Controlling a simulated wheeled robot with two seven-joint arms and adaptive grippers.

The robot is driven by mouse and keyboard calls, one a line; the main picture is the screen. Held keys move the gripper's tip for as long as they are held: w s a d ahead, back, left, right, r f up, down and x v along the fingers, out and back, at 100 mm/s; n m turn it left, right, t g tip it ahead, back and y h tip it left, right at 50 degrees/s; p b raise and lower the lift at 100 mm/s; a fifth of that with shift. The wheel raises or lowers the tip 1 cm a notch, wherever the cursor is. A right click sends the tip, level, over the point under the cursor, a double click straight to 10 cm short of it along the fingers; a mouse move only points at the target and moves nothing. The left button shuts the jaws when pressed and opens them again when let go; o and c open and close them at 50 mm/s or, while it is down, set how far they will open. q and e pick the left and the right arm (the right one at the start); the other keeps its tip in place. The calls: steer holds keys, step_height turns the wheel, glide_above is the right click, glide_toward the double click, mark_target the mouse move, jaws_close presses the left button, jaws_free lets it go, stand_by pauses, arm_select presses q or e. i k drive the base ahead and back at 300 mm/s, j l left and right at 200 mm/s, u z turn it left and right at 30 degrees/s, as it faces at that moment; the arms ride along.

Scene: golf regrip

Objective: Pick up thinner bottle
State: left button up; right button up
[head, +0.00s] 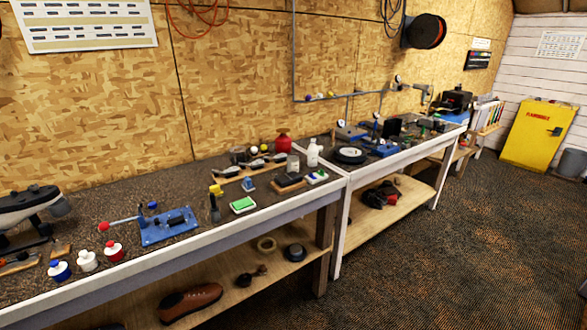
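A white bottle (313,153) with a narrow neck stands upright near the back right end of the near workbench. A smaller grey container (293,162) stands just left of it, and a round red container (283,143) stands behind them. No label can be read, so I cannot tell for sure which one is the thinner bottle. Neither of my grippers is in view.
The near workbench (215,240) holds a blue clamp fixture (168,226), a green-topped box (243,205), golf club heads and several small jars at the front left. A second bench with tools continues to the right. The carpeted floor (450,260) in front is clear.

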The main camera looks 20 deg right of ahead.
mark_target(313, 150)
steer(key=i+l, duration=0.1)
steer(key=l, duration=0.3)
steer(key=i+l, duration=0.1)
steer(key=l, duration=0.3)
steer(key=i+l, duration=0.1)
steer(key=l, duration=0.3)
steer(key=i+l, duration=0.1)
steer(key=l, duration=0.3)
steer(key=i+l, duration=0.15)
steer(key=l, duration=0.25)
steer(key=i+l, duration=0.1)
steer(key=l, duration=0.3)
